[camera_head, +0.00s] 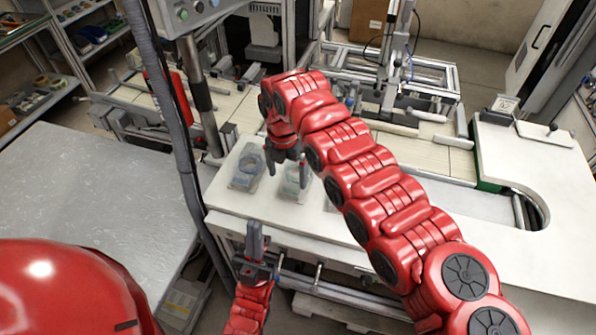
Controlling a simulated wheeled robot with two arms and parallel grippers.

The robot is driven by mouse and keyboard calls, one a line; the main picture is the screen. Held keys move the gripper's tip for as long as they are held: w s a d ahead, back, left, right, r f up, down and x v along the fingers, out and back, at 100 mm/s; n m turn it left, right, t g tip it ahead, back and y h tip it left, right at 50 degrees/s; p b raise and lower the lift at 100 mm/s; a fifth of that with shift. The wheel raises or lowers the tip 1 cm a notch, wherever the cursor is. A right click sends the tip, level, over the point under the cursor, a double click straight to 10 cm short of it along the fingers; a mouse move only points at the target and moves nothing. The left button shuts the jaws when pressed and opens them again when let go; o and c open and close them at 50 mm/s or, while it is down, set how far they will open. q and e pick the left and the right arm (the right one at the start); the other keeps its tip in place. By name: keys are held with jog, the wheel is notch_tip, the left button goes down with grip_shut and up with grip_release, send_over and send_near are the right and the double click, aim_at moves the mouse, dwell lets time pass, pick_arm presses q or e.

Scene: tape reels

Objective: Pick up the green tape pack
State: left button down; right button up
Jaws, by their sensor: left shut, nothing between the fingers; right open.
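Clear tape packs lie on the white table (232,198). The pack with a greenish tint (290,188) looks like the green tape pack and lies below my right gripper. A bluish pack (247,168) lies to its left, and another pack (328,205) is mostly hidden behind my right arm. My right gripper (287,175) points down with its fingers apart, over or close to the greenish pack. I cannot tell whether it touches the pack. My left gripper (254,230) is shut and empty, in front of the table's near edge, pointing up.
A grey vertical post with cables (170,120) stands left of the table. A grey metal-topped table (95,200) is at the left. Machine frames and a conveyor (430,150) stand behind. The white table's right part (530,160) has a curved cutout.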

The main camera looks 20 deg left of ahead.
aim_at(287, 190)
jog(key=shift+f, duration=0.15)
jog(key=f+p, duration=0.1)
jog(key=f, duration=0.1)
jog(key=s+f+p, duration=0.1)
jog(key=f+p, duration=0.1)
jog(key=shift+f, duration=0.4)
jog(key=shift+w, duration=0.1)
jog(key=shift+c, duration=0.3)
jog(key=c, duration=1.2)
